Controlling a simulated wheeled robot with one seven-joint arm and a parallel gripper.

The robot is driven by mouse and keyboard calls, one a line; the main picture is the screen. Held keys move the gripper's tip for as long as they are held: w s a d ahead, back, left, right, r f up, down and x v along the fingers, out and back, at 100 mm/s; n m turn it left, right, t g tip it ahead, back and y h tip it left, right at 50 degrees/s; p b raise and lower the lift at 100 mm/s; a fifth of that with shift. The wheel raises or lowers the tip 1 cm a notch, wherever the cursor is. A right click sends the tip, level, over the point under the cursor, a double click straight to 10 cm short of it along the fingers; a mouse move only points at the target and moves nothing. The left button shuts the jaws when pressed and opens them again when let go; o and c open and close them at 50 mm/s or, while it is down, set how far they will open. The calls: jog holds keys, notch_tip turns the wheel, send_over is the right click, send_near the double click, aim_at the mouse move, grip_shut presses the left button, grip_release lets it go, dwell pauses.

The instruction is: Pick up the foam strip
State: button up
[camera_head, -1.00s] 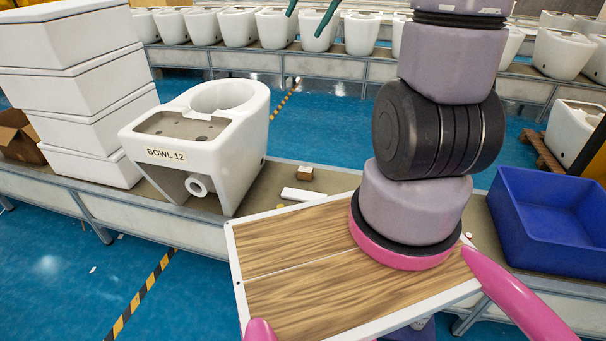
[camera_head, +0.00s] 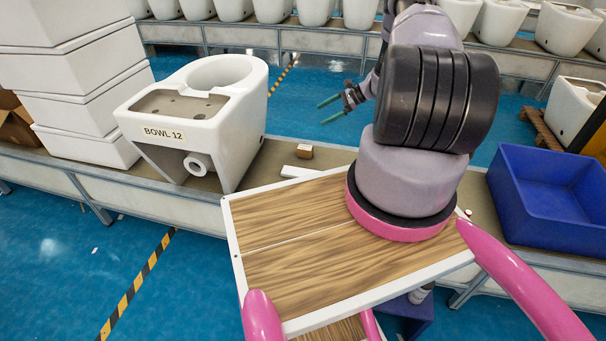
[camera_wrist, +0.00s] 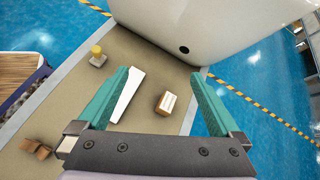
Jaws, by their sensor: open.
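In the wrist view the white strip (camera_wrist: 127,93) lies lengthwise just inside the left finger. My gripper (camera_head: 329,110) has teal fingers, spread apart and empty, above and beyond the bench in the head view. In the wrist view my gripper (camera_wrist: 160,74) frames the strip and a small box from above; no contact shows.
The small cardboard box (camera_head: 304,151) lies close to the strip. The white toilet bowl (camera_head: 196,120), marked BOWL 12, stands left of it. A blue bin (camera_head: 555,237) is at right. The wrist view shows a yellow-topped piece (camera_wrist: 97,56) and brown bits (camera_wrist: 36,147) on the bench.

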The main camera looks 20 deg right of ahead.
jog(key=s+f+m+t, duration=0.1)
jog(key=s+f+m, duration=0.1)
jog(key=f, duration=0.5)
jog(key=s+f+m+t, duration=0.1)
jog(key=s+f, duration=0.2)
jog(key=f, duration=0.5)
jog(key=m+t, duration=0.1)
jog(key=m, duration=0.2)
send_near(304, 172)
jog(key=shift+w+a+f+y, duration=0.2)
jog(key=shift+a+f, duration=0.2)
jog(key=shift+a, duration=0.2)
jog(key=shift+w+a+f+y, duration=0.1)
jog(key=shift+w+a+f, duration=0.15)
jog(key=shift+a+f, duration=0.3)
jog(key=shift+w+x, duration=0.25)
jog(key=shift+x, duration=2.45)
jog(key=shift+r, duration=0.1)
jog(key=c, duration=1.3)
jog(key=shift+d+r, duration=0.1)
